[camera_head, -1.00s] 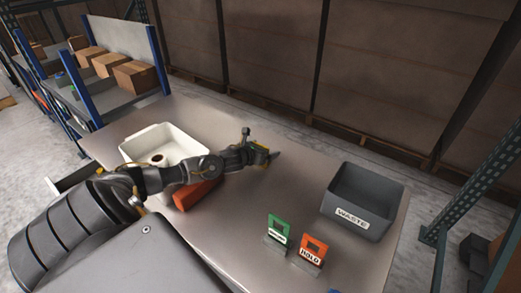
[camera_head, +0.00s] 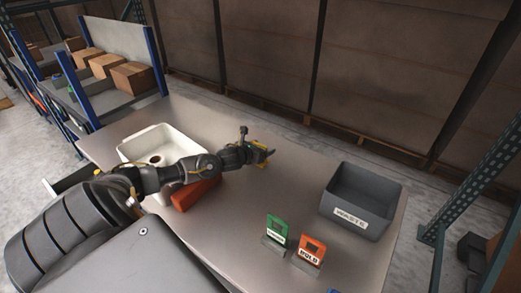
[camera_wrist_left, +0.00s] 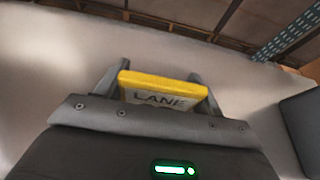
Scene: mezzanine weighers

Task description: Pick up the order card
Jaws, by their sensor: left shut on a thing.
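The order card (camera_wrist_left: 162,83) shows in the left wrist view as a yellow-edged piece with a pale face lettered "LANE". It sits between the two fingers of my left gripper (camera_head: 266,154), which is shut on it. In the head view only small yellow bits show at the gripper, above the far middle of the metal table (camera_head: 300,185). Part of the card's face is hidden behind the gripper body. My right gripper is not in view.
A white tub (camera_head: 163,132) and an orange-red block (camera_head: 190,196) lie by my left arm. A green sign (camera_head: 277,228) and an orange "HOLD" sign (camera_head: 311,248) stand near the front. A grey "WASTE" bin (camera_head: 376,183) stands right. The table between is clear.

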